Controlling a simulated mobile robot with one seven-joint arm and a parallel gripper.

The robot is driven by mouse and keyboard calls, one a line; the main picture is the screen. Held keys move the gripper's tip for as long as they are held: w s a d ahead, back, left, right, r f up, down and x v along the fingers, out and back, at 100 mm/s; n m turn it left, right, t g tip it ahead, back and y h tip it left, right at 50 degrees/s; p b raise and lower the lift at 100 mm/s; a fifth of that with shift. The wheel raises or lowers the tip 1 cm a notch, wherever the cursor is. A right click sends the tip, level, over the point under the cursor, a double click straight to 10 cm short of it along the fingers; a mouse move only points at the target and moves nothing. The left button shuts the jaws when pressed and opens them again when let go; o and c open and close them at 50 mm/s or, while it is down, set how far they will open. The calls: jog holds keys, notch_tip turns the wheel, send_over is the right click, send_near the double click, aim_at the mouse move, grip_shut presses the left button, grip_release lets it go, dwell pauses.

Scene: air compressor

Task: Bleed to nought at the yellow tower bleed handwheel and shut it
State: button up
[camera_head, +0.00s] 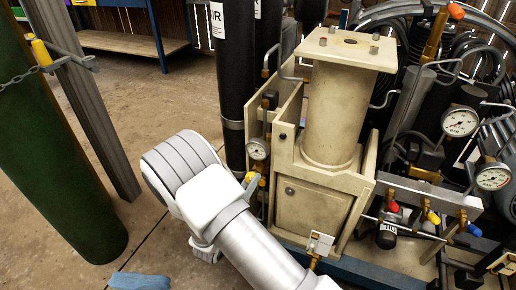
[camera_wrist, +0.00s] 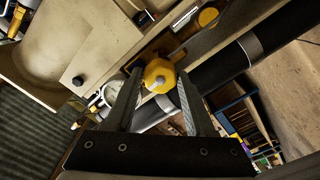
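The yellow tower bleed handwheel (camera_wrist: 160,76) is near the middle of the wrist view, between and slightly beyond my fingertips. My gripper (camera_wrist: 160,80) is open, one finger on each side of the wheel, with narrow gaps showing; contact cannot be told. In the head view the handwheel (camera_head: 251,178) shows as a small yellow bit at the edge of my arm, which hides the rest and my fingers. The tower's small gauge (camera_head: 258,149) is just above it; its needle is too small to read. In the wrist view the gauge (camera_wrist: 112,92) is partly behind my left finger.
The cream tower (camera_head: 333,115) stands right of my arm. A black cylinder (camera_head: 235,75) rises just behind. A green cylinder (camera_head: 50,170) and a grey post (camera_head: 95,120) stand at left. Red (camera_head: 393,206), blue (camera_head: 433,217) and yellow (camera_head: 461,214) valve knobs are at right.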

jog(key=shift+o, duration=1.1)
jog(key=v, duration=0.6)
jog(key=shift+s+a, duration=0.1)
